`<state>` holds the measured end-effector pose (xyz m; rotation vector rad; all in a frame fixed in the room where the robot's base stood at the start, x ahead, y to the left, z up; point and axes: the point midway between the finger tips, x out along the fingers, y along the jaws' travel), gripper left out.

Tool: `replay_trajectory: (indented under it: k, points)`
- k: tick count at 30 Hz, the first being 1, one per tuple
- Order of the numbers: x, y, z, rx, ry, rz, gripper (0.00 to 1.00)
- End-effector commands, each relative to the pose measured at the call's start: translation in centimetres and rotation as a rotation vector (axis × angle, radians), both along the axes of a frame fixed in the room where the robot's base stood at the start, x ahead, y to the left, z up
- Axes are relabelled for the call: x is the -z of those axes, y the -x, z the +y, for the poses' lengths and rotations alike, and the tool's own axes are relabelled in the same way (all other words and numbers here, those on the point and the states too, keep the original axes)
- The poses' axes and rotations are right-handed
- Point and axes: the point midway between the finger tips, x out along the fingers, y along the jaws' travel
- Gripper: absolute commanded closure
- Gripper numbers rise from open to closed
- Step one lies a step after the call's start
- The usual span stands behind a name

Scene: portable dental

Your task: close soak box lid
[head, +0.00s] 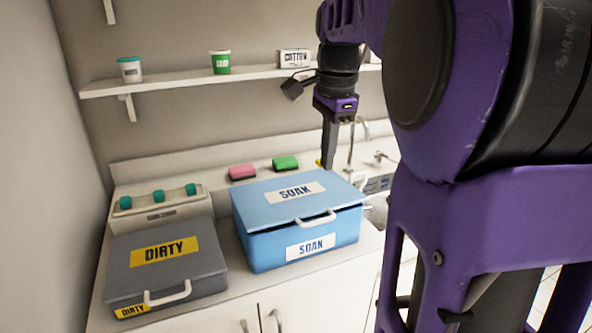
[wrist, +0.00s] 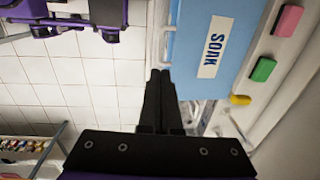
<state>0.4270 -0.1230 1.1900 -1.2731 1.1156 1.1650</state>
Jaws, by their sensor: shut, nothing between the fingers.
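The blue soak box (head: 262,248) sits on the counter, with a white SOAK label on its front. Its lid (head: 262,213) lies over it nearly level, with a dark gap along the front edge, widest at the right. A white handle (head: 316,219) is on the lid's front edge. My gripper (head: 328,168) is shut and empty, pointing down by the lid's far right corner. In the wrist view its fingertips (wrist: 160,73) are beside a corner of the lid (wrist: 186,62); I cannot tell whether they touch.
A grey DIRTY box (head: 125,265) stands left of the soak box. Pink (head: 242,172) and green (head: 285,162) sponges lie behind it. A rack with teal-capped items (head: 158,197) is at the back left. A sink with a tap (head: 366,130) is at the right. A shelf (head: 190,84) hangs above.

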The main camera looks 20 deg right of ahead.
Motion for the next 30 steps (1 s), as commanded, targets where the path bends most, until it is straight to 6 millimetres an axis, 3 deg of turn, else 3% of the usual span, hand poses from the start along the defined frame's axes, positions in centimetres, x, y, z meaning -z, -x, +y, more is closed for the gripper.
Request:
replay_trajectory:
  k: [9,15,21,30]
  points:
    - [7.0,-0.6,0.0,0.001,0.001,0.003,1.0]
    - [10.6,-1.0,0.0,0.0,0.001,0.003,1.0]
    - [12.4,-1.2,0.0,0.0,0.002,0.001,1.0]
    - [12.7,-1.3,0.0,0.0,0.002,0.0,1.0]
